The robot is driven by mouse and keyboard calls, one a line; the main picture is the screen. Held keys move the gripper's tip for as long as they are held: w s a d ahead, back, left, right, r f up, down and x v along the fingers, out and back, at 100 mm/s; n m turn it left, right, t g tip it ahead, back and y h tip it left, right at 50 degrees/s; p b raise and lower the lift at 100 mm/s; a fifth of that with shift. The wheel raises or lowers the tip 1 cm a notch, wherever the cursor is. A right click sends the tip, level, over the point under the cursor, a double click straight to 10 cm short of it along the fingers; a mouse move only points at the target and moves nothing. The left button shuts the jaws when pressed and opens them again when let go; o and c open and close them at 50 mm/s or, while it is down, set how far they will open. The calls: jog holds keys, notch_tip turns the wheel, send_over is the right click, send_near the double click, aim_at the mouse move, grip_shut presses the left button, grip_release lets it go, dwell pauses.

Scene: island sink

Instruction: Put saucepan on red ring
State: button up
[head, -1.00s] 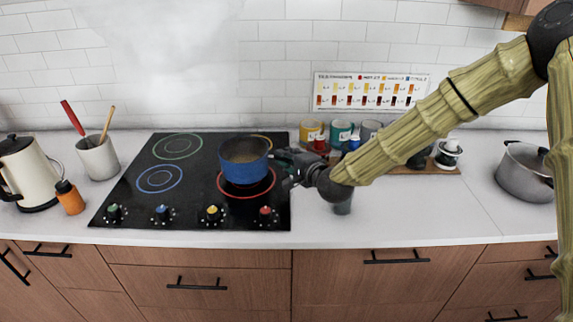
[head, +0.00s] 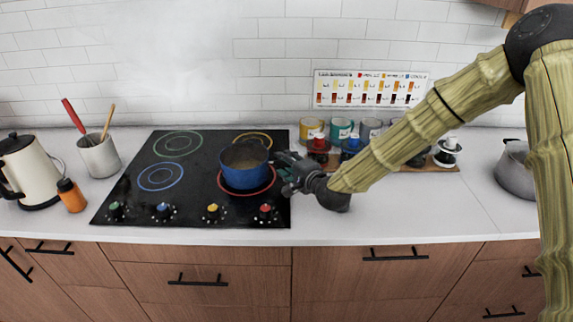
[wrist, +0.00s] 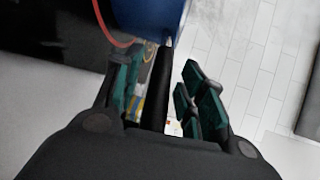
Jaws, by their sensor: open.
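The blue saucepan (head: 245,166) stands upright on the black cooktop, over the red ring (head: 226,189). The ring shows around its near and lower sides in the head view. In the wrist view the blue pan wall (wrist: 150,14) is at the top, with part of the red ring (wrist: 104,30) to its left. The black handle (wrist: 158,88) points back toward my gripper. My gripper (head: 284,163) is at the handle, right of the pan. In the wrist view my gripper (wrist: 163,92) is open, with its green fingers on both sides of the handle and a gap at the right.
The cooktop (head: 130,205) also has green, blue and yellow rings and several knobs along its front. Mugs and shakers (head: 341,130) stand behind my arm. A grey pot (head: 514,170) is at the right. A kettle (head: 28,168) and utensil crock (head: 99,155) are at the left.

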jog(key=shift+s, duration=0.1)
jog(key=b+v, duration=0.2)
jog(key=v, duration=1)
jog(key=shift+b, duration=0.35)
jog(key=shift+r, duration=0.1)
dwell(1.9)
